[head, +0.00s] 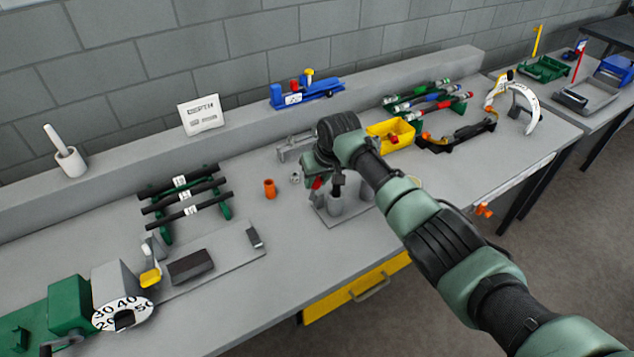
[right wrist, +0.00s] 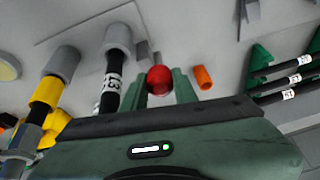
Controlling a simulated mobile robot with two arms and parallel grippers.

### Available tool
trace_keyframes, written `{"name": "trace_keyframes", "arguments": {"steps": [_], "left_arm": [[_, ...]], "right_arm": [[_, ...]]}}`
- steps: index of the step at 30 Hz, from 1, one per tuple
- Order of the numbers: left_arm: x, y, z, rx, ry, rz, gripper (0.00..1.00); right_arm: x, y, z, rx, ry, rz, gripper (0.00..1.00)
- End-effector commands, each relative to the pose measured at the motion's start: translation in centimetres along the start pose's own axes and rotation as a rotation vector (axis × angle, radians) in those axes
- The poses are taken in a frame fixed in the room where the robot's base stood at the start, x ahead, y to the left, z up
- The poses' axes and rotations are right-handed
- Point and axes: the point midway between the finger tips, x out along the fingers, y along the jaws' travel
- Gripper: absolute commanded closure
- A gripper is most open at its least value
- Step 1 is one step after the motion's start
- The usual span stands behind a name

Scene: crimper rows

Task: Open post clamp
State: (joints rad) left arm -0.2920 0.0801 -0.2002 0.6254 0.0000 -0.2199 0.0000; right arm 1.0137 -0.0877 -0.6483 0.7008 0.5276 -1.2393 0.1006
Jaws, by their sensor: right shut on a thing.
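My right gripper (head: 316,181) is over the post fixture in the middle of the bench, pointing down, its arm coming in from the lower right. In the right wrist view its two green fingers (right wrist: 160,82) are on either side of a red ball knob (right wrist: 159,78) and shut on it. In the head view a bit of the red knob shows below the gripper. The fixture has grey posts (head: 336,204) on a grey base plate; my gripper covers its upper part. In the right wrist view a black tube with a white label (right wrist: 113,78) runs into a grey collar (right wrist: 118,38). My left gripper is not in view.
An orange cylinder (head: 270,188) stands left of the fixture. A rack of black tubes (head: 184,195) and a dial machine (head: 123,312) are further left. A yellow bin (head: 391,135) and a rack of coloured tubes (head: 430,98) are to the right. The front middle of the bench is clear.

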Motion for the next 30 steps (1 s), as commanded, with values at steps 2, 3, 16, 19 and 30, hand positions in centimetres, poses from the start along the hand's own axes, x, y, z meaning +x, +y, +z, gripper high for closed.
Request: {"name": "trace_keyframes", "arguments": {"steps": [2, 3, 16, 19, 30], "left_arm": [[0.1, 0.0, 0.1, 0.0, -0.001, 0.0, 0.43], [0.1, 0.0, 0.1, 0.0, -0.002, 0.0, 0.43], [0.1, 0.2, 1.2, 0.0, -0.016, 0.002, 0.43], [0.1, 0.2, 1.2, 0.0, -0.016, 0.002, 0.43], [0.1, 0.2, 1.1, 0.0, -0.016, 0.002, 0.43]], "right_arm": [[0.0, -0.1, -0.1, 0.001, -0.018, 0.0, 1.0], [-0.1, -0.2, -0.1, 0.001, -0.026, 0.002, 1.0], [-0.1, -0.1, 0.0, 0.001, -0.05, 0.005, 1.0], [-0.1, -0.1, 0.0, 0.001, -0.05, 0.005, 1.0], [-0.1, 0.0, 0.0, 0.001, -0.05, 0.007, 0.5]]}}
